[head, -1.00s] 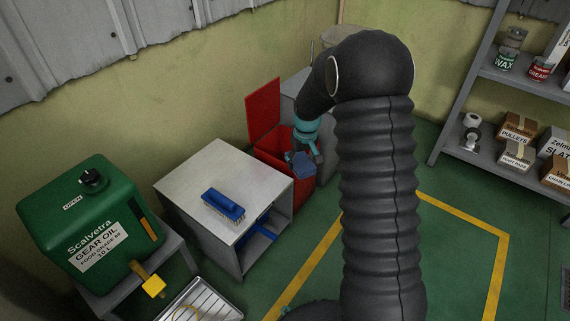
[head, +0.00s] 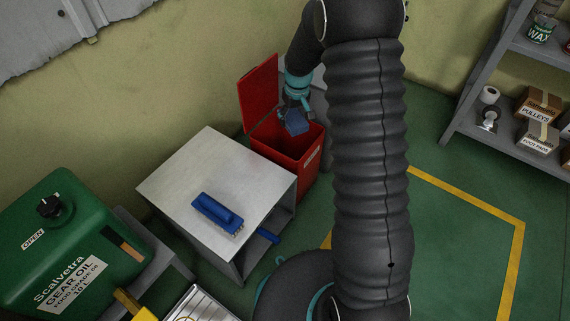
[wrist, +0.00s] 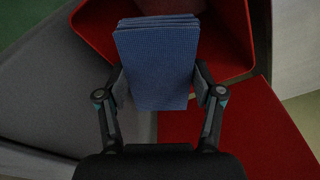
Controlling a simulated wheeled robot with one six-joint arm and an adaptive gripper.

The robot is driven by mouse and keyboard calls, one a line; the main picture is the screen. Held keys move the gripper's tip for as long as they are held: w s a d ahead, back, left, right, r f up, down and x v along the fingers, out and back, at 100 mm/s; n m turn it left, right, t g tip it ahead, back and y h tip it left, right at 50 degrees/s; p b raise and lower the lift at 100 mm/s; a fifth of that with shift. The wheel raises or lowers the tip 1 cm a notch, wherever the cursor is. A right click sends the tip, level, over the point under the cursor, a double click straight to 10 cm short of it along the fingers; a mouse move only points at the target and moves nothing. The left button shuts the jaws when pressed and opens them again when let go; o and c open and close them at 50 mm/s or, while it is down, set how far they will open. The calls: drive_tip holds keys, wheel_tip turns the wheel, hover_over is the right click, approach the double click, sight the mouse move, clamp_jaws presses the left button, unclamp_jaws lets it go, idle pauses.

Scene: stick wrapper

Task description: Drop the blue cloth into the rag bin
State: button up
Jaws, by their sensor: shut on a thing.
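The blue cloth (head: 297,122) is a folded stack. It also shows in the wrist view (wrist: 157,65). My gripper (wrist: 160,92) is shut on it, with one finger on each side; in the head view my gripper (head: 296,108) is partly hidden by the cloth and arm. The rag bin (head: 285,170) is red, with its lid (head: 259,92) standing open at the back left. The cloth is over the bin's open mouth. In the wrist view the bin's rim (wrist: 95,35) shows around the far part of the cloth. I cannot tell the cloth's exact height.
A grey cabinet (head: 180,180) with a blue brush (head: 217,212) on top stands left of the bin. A green gear oil container (head: 70,240) stands at the front left. A shelf (head: 480,100) with boxes is at the right. Green floor is clear between.

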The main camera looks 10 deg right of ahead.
drive_tip(key=shift+f+b, duration=0.85)
drive_tip(key=shift+f, duration=0.9)
drive_tip(key=o, duration=1.1)
drive_tip(key=r, duration=0.4)
drive_tip(key=s+r, duration=0.1)
drive_tip(key=r, duration=0.7)
drive_tip(key=shift+s+d, duration=0.15)
drive_tip(key=shift+s, duration=0.1)
